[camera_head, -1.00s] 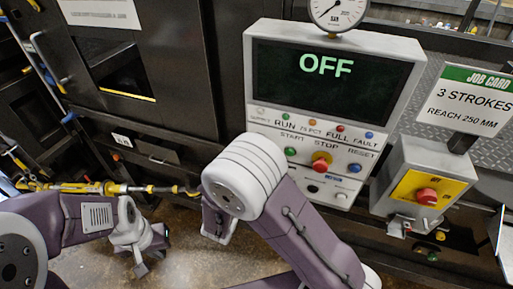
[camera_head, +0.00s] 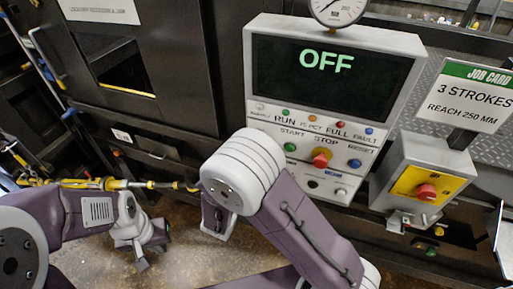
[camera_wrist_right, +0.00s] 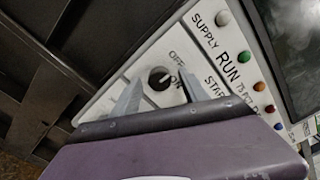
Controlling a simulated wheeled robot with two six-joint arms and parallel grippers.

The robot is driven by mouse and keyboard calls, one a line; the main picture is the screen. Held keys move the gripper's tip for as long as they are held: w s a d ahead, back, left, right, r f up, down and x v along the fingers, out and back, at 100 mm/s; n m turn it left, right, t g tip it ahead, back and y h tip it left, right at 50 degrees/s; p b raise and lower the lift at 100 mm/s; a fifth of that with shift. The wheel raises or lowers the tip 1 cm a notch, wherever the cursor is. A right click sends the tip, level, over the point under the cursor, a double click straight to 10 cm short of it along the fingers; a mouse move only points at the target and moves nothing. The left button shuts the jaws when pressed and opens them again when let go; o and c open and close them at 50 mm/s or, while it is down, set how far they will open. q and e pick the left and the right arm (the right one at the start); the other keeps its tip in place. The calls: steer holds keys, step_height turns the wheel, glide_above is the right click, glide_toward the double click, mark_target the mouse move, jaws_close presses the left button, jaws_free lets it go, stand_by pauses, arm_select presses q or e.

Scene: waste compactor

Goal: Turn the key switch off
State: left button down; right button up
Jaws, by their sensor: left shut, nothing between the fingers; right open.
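The key switch (camera_wrist_right: 158,77) is a round black knob with a pale mark, on the white panel (camera_wrist_right: 112,87) in the right wrist view. OFF and ON labels are printed beside it; I cannot tell surely which one the mark faces. My right gripper (camera_wrist_right: 160,80) is open, with one finger on each side of the knob in this view. I cannot tell whether they touch it. In the head view my right arm hides the switch and the right gripper. My left gripper (camera_head: 143,262) is shut and empty, low at the left, away from the panel.
The panel's display (camera_head: 330,75) reads OFF. Red stop button (camera_head: 321,157), blue reset button (camera_head: 354,163) and several lamps are on the panel. A yellow box with a red button (camera_head: 426,191) and a job card (camera_head: 470,97) are at the right. A pressure gauge (camera_head: 339,8) stands on top.

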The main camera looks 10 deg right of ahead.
steer(key=b+v, duration=0.3)
steer(key=v, duration=0.5)
steer(key=shift+s+a, duration=0.25)
steer(key=shift+s, duration=0.05)
